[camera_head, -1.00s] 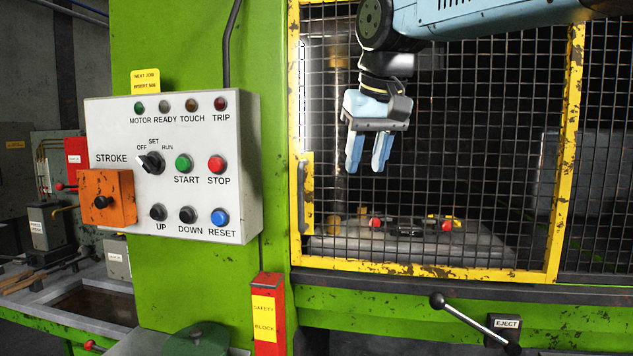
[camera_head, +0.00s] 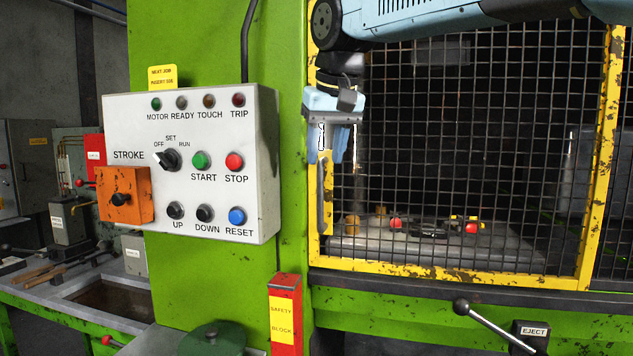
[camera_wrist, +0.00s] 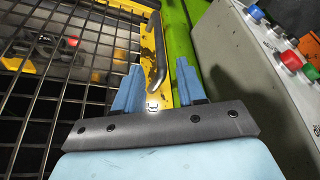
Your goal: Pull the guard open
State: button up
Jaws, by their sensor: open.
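The guard (camera_head: 440,267) is a black mesh panel in a chipped yellow frame on the front of the green press. It stands closed across the opening. Its handle (camera_head: 321,196) is a grey upright bar on the left yellow edge. In the wrist view the handle (camera_wrist: 154,50) lies between and beyond the two blue fingers. My gripper (camera_head: 327,158) is open, pointing down, just above and in front of the handle's upper part. It also shows in the wrist view (camera_wrist: 157,90), its fingers apart over the yellow frame. I cannot tell whether a finger touches the handle.
A white control box (camera_head: 190,165) stands close left of my gripper, with an orange box (camera_head: 125,194) on it. A red safety block (camera_head: 285,313) is below. The eject lever (camera_head: 495,325) sticks out at lower right. Red-tipped parts (camera_head: 471,228) lie behind the mesh.

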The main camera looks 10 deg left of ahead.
aim_at(322, 172)
jog(key=x, duration=0.7)
jog(key=shift+r, duration=0.1)
grip_shut()
dwell(0.4)
